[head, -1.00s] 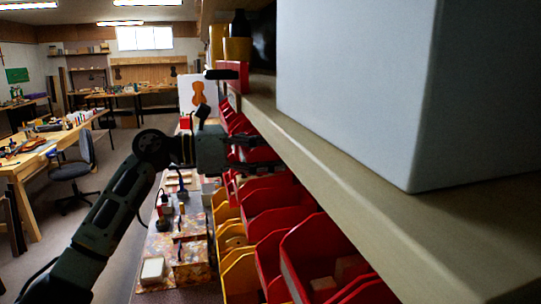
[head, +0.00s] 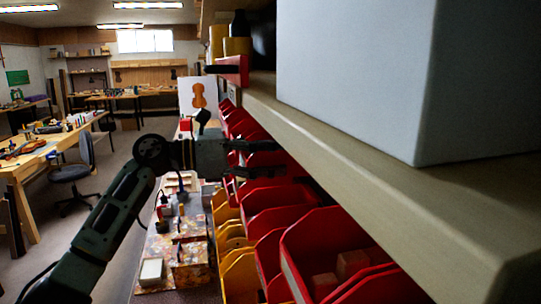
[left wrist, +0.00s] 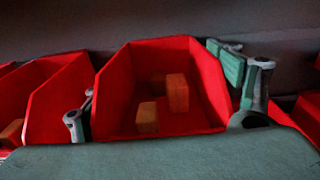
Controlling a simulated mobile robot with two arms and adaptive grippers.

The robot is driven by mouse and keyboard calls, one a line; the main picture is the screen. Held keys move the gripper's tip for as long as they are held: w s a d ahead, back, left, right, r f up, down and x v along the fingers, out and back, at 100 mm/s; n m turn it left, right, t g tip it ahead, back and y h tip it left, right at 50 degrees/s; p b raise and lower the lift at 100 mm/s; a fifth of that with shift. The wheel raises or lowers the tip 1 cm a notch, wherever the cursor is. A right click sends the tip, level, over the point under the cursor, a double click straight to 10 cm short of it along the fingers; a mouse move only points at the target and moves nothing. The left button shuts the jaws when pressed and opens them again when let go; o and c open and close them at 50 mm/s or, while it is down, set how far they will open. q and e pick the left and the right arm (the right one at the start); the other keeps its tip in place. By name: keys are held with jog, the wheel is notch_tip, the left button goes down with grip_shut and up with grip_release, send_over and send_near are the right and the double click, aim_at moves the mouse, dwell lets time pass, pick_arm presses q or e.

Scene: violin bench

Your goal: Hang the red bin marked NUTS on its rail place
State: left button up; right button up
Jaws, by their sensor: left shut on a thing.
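My left gripper (head: 262,158) reaches in from the left at the row of bins under the shelf. In the left wrist view its two fingers (left wrist: 165,92) sit on either side of an open red bin (left wrist: 205,120), and it is shut on that bin. The rail is not clearly visible. My right gripper is not in view.
More red bins (head: 335,250) and yellow bins (head: 238,276) hang close by below the shelf (head: 330,145). A large pale box (head: 350,80) stands on the shelf. Open floor is further left.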

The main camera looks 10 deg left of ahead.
pick_arm(q)
jog(key=shift+f, duration=0.25)
jog(key=o, duration=1.3)
